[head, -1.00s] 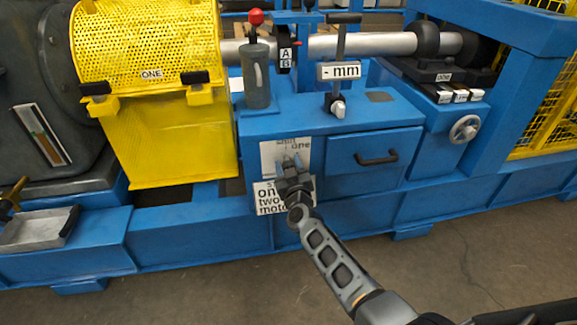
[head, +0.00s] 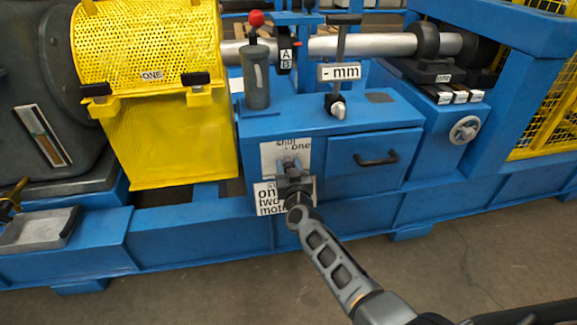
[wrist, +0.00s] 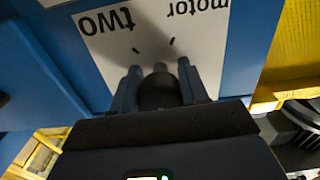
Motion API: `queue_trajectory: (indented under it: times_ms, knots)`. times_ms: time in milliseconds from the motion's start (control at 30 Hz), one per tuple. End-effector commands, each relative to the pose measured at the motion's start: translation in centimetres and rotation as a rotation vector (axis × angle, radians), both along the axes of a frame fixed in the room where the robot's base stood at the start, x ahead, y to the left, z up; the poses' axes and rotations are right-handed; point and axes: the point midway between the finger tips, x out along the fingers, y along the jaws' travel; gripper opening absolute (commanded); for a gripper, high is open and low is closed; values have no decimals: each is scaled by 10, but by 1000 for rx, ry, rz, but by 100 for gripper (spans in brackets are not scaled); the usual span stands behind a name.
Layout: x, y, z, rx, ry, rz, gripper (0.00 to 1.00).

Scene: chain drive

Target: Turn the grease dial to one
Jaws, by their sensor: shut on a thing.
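The dial's white plate (head: 270,150) is on the blue front of the machine, left of a drawer; "shot" and "one" show along its upper part. In the wrist view the plate (wrist: 105,55) appears upside down, with "two", "motor" and two short tick marks. My gripper (head: 288,164) reaches the plate from the front, covering its lower part. In the wrist view my gripper (wrist: 158,75) is shut on the dark, round dial knob (wrist: 158,88), one finger on each side. The knob's pointer is hidden, so its setting cannot be read.
A lower white label (head: 268,198) with "one", "two" and "motor" sits partly behind my arm. To the right is a drawer with a black handle (head: 377,159). A yellow guard (head: 170,140) stands left. The floor in front is clear.

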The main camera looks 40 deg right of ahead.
Motion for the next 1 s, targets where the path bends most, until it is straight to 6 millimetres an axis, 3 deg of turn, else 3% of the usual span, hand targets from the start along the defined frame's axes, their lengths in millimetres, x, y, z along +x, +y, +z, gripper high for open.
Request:
queue_trajectory:
  times_ms: [1000]
  knots:
    - [1,4,-3,720,-477,2,13]
